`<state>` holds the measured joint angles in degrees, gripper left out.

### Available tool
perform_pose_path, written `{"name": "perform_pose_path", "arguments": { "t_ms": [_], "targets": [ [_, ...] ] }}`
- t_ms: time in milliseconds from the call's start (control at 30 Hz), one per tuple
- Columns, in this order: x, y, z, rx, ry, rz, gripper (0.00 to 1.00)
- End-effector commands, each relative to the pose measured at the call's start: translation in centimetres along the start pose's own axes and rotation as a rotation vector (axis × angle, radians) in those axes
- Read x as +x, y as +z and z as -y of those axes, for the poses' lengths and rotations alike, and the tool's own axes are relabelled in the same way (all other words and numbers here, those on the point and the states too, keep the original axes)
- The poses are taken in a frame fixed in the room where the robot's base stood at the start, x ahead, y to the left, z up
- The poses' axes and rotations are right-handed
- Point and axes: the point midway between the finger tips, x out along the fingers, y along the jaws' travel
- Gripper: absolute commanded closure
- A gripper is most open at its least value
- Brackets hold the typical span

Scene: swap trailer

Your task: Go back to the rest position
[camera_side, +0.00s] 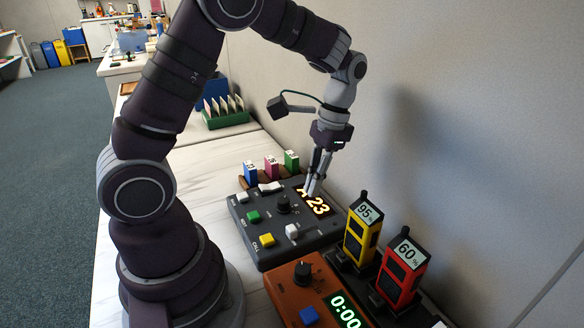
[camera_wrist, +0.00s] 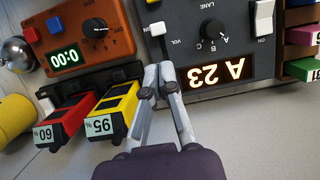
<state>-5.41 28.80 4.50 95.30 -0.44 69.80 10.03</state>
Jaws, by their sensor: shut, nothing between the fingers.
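My gripper (camera_side: 315,176) is shut and empty. It points down above the back edge of the dark grey panel (camera_side: 262,256), beside its lit display (camera_side: 316,204) that reads A 23. In the side view I cannot tell how far the fingertips are from the panel. In the wrist view the closed fingers of my gripper (camera_wrist: 160,72) lie between the display (camera_wrist: 218,76) and the yellow handset (camera_wrist: 113,108).
A yellow handset (camera_side: 362,228) showing 95 and a red one (camera_side: 402,268) showing 60 stand in a black holder near the wall. An orange timer box (camera_side: 295,282) reads 0:00. Blue, pink and green blocks (camera_side: 271,168) stand behind the panel. A bell (camera_wrist: 17,52) shows in the wrist view.

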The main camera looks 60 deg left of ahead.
Motion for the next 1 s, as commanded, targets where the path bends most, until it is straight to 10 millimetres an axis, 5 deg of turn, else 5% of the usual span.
{"name": "perform_pose_path", "arguments": {
  "t_ms": [200, 600, 800, 1000],
  "targets": [
    [-2.3, 0.0, 0.0, 0.000, 0.000, -0.001, 1.00],
    [-3.0, 0.3, -0.2, 0.000, -0.001, -0.030, 1.00],
    [-6.7, 3.8, -2.1, -0.001, -0.007, -0.305, 1.00],
    [-7.6, 7.5, -3.8, 0.002, -0.005, -0.597, 1.00]
  ]
}}
